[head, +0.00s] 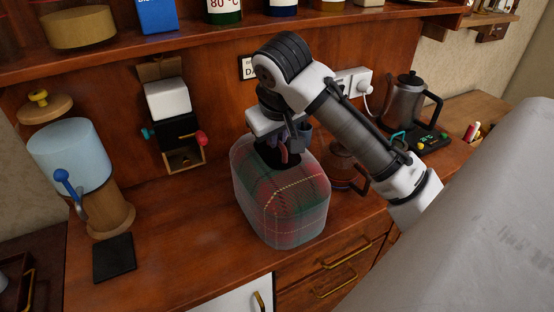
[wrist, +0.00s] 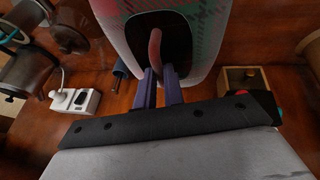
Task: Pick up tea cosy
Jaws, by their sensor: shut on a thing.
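The tea cosy (head: 283,205) is a rounded tartan cover in red, green and dark tones, standing at the middle of the wooden counter. In the wrist view the cosy (wrist: 203,22) fills the top middle, with a dark opening in its side and a reddish curved piece (wrist: 155,45) showing there. My gripper (head: 285,150) is at the cosy's upper back side. In the wrist view its two purple fingers (wrist: 159,75) are close together at the reddish piece, shut on it. I cannot tell whether the cosy is clear of the counter.
A brown glass pot (head: 345,165) stands close at the cosy's right, with a kettle (head: 404,100) farther right. A water dispenser (head: 70,155) and a black pad (head: 114,258) are at left. A shelf (head: 190,45) runs above. The counter (head: 185,225) left of the cosy is clear.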

